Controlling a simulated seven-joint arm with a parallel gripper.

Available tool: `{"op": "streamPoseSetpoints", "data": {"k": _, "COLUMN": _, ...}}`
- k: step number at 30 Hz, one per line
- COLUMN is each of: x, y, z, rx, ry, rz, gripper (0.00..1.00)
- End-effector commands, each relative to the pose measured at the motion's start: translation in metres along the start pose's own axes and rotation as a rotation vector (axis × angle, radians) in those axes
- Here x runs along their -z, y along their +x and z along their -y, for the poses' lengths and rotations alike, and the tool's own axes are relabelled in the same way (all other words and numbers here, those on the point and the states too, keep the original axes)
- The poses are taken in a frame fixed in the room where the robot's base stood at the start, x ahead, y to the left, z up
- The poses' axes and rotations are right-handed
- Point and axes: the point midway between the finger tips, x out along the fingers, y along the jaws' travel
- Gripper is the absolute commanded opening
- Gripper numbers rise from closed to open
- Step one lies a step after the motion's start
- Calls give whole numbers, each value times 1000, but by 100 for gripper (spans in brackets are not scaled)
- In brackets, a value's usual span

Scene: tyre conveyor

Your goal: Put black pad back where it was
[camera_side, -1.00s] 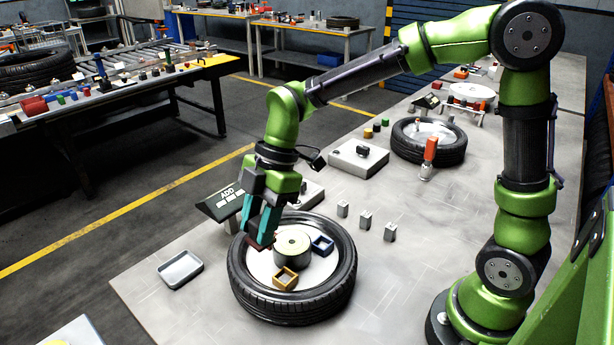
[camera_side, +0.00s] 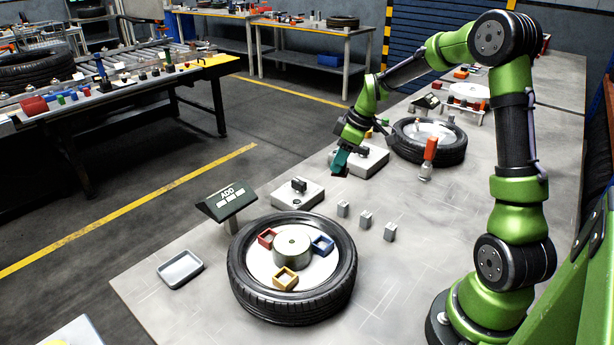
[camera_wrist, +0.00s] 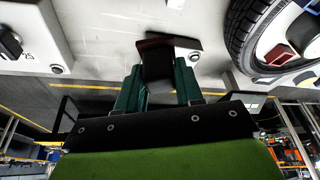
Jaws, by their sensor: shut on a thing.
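My gripper (camera_side: 340,163) is in the air beside the far grey-white block (camera_side: 367,164) in the side view. In the wrist view its teal fingers (camera_wrist: 158,88) are shut on a dark, nearly black piece with a faint reddish edge, which looks like the black pad (camera_wrist: 156,62). The nearer grey-white block (camera_side: 298,196) carries a small black part (camera_side: 299,184).
A tyre (camera_side: 292,300) lies in front with a red box (camera_side: 267,238), a blue box (camera_side: 323,245) and a yellow box (camera_side: 285,279) around its hub. A second tyre (camera_side: 440,155) and red-handled tool (camera_side: 430,148) stand right of my gripper. Small metal blocks (camera_side: 365,220) stand between.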

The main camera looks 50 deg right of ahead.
Motion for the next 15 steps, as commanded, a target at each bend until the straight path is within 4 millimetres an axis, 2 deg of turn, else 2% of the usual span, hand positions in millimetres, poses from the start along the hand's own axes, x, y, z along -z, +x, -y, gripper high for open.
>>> {"op": "streamPoseSetpoints", "data": {"k": 1, "x": -12, "y": -2, "z": -20, "rx": -33, "ry": 75, "rz": -1, "gripper": 0}}
{"op": "streamPoseSetpoints", "data": {"k": 6, "x": -37, "y": -8, "z": -62, "rx": -121, "ry": 269, "rz": -13, "gripper": 0}}
{"op": "streamPoseSetpoints", "data": {"k": 11, "x": -36, "y": -10, "z": -72, "rx": -160, "ry": 356, "rz": -32, "gripper": 0}}
{"op": "streamPoseSetpoints", "data": {"k": 15, "x": -42, "y": 8, "z": -72, "rx": -161, "ry": 383, "rz": -33, "gripper": 0}}
